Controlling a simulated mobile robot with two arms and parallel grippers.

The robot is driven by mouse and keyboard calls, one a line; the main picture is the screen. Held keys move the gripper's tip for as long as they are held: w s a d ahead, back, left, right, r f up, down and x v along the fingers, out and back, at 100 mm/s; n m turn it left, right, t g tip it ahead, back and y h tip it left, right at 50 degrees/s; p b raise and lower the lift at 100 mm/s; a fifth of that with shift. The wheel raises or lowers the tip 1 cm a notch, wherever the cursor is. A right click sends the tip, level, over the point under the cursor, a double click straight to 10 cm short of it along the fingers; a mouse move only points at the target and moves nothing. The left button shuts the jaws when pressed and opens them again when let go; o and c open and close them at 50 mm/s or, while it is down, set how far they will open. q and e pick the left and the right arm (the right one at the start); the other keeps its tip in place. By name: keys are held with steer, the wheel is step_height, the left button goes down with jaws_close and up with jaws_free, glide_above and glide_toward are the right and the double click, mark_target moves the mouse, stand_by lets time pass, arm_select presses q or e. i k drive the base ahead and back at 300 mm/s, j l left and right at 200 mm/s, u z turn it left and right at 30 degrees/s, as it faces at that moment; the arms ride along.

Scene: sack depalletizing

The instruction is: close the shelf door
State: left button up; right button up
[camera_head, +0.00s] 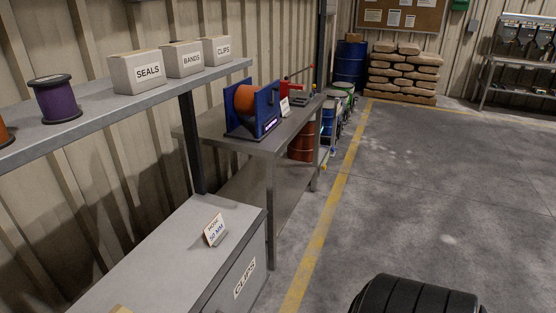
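A grey metal cabinet stands low at the left front, with its flat top (165,255) in view. Its front face (250,268) is turned to the right and bears a label reading CLIPS; only the upper part shows, cut off by the bottom edge. I cannot tell whether this face is a door, or whether it is open or shut. No other shelf door shows. Neither of my grippers is in view. A black ribbed rounded part at the bottom right looks like mine.
A grey shelf (95,106) above the cabinet holds labelled boxes (137,72) and a purple spool (55,100). A small sign (215,230) stands on the cabinet. Beyond is a metal table (262,146) with an orange reel (254,103). Stacked sacks (404,72) stand far back. The right floor is clear.

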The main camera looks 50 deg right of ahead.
mark_target(239, 288)
steer(key=z, duration=1.35)
steer(key=l+u, duration=0.35)
steer(key=l, duration=0.4)
